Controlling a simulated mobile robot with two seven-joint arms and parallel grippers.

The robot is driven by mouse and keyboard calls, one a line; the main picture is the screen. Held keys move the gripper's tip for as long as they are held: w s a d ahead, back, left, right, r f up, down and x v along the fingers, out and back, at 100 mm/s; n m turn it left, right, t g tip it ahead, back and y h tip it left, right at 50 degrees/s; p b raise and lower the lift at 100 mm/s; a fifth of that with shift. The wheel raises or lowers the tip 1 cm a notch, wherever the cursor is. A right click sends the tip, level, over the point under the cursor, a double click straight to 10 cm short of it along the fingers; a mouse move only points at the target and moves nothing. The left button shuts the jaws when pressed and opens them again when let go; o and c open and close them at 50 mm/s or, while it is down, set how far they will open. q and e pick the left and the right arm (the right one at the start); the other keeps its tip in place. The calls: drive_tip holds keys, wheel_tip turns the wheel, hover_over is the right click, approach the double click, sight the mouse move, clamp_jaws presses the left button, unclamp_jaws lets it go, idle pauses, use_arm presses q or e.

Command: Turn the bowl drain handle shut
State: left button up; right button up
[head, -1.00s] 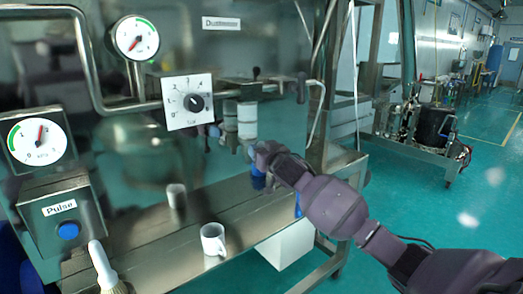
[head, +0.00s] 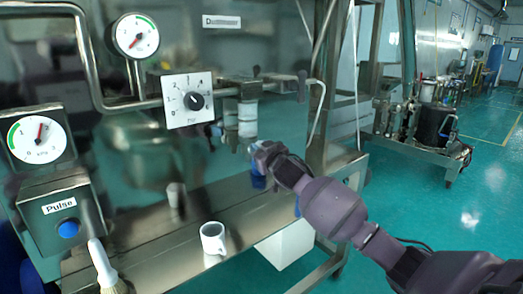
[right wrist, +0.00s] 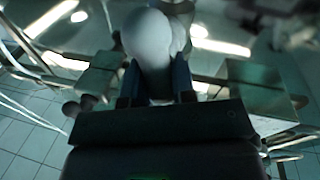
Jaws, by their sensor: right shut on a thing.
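My right gripper (head: 262,152) is below and right of a pale cylindrical valve body (head: 247,118) under the pipe, in front of the steel machine. In the right wrist view its two dark fingers (right wrist: 156,82) are shut on a pale, rounded knob, which I take for the bowl drain handle (right wrist: 148,38). The fingers stand on either side of it. In the head view the handle is mostly hidden by the gripper. My left gripper is not in view.
A white mug (head: 213,238) stands on the steel shelf (head: 150,250) below the valve. A brush (head: 103,262) is at the lower left, near the Pulse button box (head: 62,215). A dial panel (head: 188,100) is left of the valve. Open green floor lies at right.

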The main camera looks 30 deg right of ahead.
drive_tip(key=n, duration=0.3)
drive_tip(key=shift+a+f+t+y, duration=0.1)
drive_tip(key=shift+a+t+y, duration=0.1)
drive_tip(key=shift+t+y, duration=0.1)
drive_tip(key=n, duration=0.3)
drive_tip(key=n+b, duration=0.1)
drive_tip(key=n, duration=0.1)
drive_tip(key=shift+a+f+t+y, duration=0.25)
drive_tip(key=shift+t+y, duration=0.05)
drive_tip(key=shift+t, duration=0.1)
drive_tip(key=n, duration=0.2)
drive_tip(key=n+y, duration=0.1)
drive_tip(key=n, duration=0.1)
drive_tip(key=shift+a+f+b, duration=0.15)
drive_tip(key=shift+f+b, duration=0.05)
drive_tip(key=shift+b, duration=0.2)
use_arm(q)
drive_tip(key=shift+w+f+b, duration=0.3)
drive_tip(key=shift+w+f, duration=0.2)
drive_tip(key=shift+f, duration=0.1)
use_arm(e)
drive_tip(key=shift+f+n+y, duration=0.15)
drive_tip(key=shift+n+y, duration=0.2)
drive_tip(key=shift+n, duration=1)
drive_tip(key=shift+f+n+y, duration=0.1)
drive_tip(key=shift+n+y, duration=0.25)
drive_tip(key=shift+n, duration=1)
drive_tip(key=shift+s, duration=0.1)
drive_tip(key=o, duration=0.9)
